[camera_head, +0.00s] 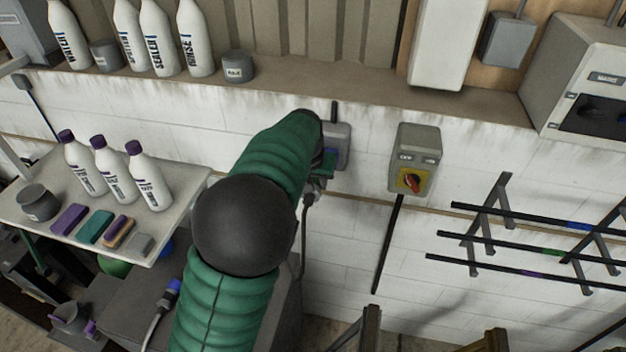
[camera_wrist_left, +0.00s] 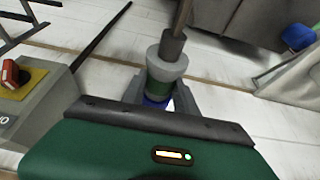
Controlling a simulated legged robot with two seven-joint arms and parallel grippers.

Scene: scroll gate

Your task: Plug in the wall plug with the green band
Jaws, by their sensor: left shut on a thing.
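The plug with the green band (camera_wrist_left: 160,86) is grey, with its cable leaving the back end. My left gripper (camera_head: 318,180) is shut on it, close against the wall; my green arm hides much of this in the head view. The plug is lined up with the grey wall socket box (camera_head: 341,146), which shows a blue part (camera_wrist_left: 154,102) just beyond the green band in the left wrist view. I cannot tell how deep the plug sits in the socket. My right gripper is not in view.
A second plug with a blue band (camera_head: 172,288) lies at the lower left. A switch box with a red knob (camera_head: 412,180) is on the wall to the right, beside racks of black rods (camera_head: 520,244). A shelf (camera_head: 185,195) with bottles and sponges stands left.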

